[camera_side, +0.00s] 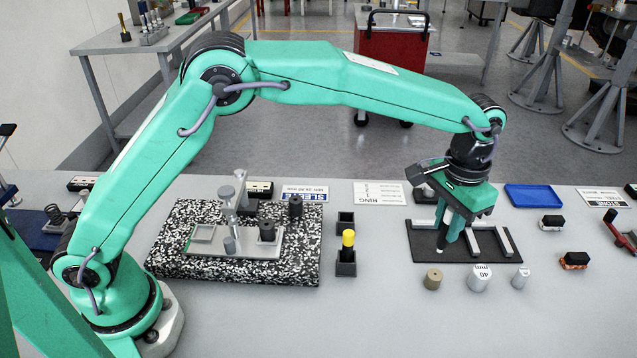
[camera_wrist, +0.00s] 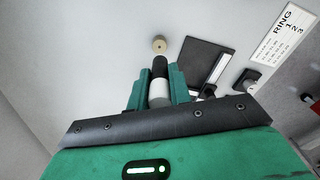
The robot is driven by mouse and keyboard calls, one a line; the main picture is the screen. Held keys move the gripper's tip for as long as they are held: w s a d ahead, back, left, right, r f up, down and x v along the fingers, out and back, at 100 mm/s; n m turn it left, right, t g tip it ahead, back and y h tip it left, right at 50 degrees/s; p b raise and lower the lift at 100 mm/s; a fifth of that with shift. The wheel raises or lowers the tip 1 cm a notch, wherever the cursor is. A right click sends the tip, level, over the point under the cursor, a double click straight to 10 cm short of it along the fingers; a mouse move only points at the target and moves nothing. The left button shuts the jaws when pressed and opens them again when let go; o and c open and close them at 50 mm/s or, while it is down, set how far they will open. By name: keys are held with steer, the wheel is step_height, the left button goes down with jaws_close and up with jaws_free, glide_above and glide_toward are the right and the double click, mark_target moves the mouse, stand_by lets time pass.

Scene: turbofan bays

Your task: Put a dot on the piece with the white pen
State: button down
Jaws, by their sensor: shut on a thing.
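My gripper (camera_side: 451,238) is shut on a pen and holds it upright over the black plate with pale rails (camera_side: 424,245). In the wrist view, my green fingers (camera_wrist: 158,82) clasp the white pen (camera_wrist: 158,90), which has a white band and a black end. Its lower end is partly hidden in the side view, so I cannot tell whether it touches the plate. A tan round piece (camera_side: 432,279) stands in front of the plate, apart from the pen; it also shows in the wrist view (camera_wrist: 159,44). I cannot tell which piece the task means.
A white cylinder marked 40 (camera_side: 480,278) and a smaller grey one (camera_side: 521,279) stand beside the tan piece. A yellow-topped pen (camera_side: 348,239) stands in a black holder; another holder (camera_side: 345,222) is empty. A speckled block (camera_side: 170,255) carries a metal fixture.

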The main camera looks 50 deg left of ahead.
mark_target(440, 248)
steer(key=shift+f, duration=0.15)
steer(key=shift+f, duration=2.85)
steer(key=shift+f, duration=0.5)
stand_by(0.3)
steer(key=shift+r, duration=3.55)
